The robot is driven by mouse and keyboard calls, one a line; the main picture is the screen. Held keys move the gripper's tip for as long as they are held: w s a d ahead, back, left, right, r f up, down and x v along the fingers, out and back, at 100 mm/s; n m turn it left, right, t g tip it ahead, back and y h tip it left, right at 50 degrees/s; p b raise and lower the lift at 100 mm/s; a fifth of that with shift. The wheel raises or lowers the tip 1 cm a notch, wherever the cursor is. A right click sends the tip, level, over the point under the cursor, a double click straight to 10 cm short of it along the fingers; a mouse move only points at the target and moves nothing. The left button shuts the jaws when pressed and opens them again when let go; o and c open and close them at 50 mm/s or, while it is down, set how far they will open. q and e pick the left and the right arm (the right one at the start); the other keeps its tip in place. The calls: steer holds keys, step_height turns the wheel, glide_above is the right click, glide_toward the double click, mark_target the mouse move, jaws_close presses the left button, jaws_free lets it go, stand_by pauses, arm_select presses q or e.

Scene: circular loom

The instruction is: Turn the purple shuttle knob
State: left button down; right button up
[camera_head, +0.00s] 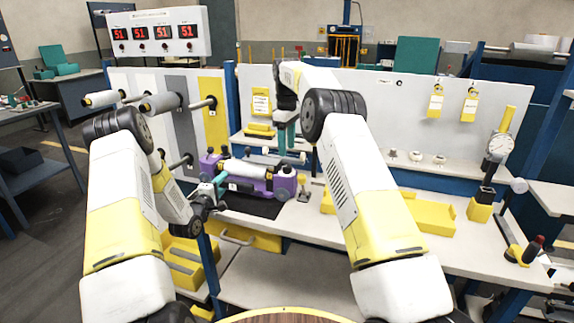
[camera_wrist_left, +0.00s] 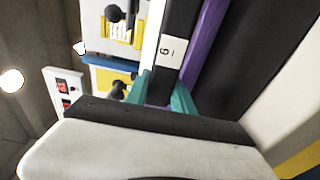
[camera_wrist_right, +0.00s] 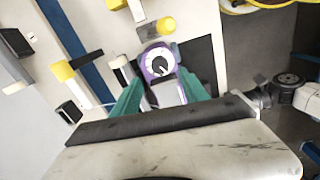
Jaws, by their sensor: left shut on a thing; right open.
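The purple shuttle (camera_head: 262,185) lies on a dark mat on the bench in the head view, with a pale roll along its top. My left gripper (camera_head: 219,183) is shut on the shuttle near its left end. In the left wrist view, its teal fingers (camera_wrist_left: 164,86) sit at either side of a dark part with a white label, beside a purple edge (camera_wrist_left: 206,40). My right gripper (camera_head: 288,146) is open, pointing down above the shuttle's right end.
The bench top (camera_head: 400,172) carries yellow trays (camera_head: 432,215) and a dial gauge (camera_head: 499,145) on a stand to the right. Rolls on pegs (camera_head: 165,103) jut from the panel at left. A display box (camera_head: 158,33) stands above.

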mark_target(287, 166)
step_height(287, 166, down, 8)
steer(key=shift+r, duration=0.2)
jaws_close()
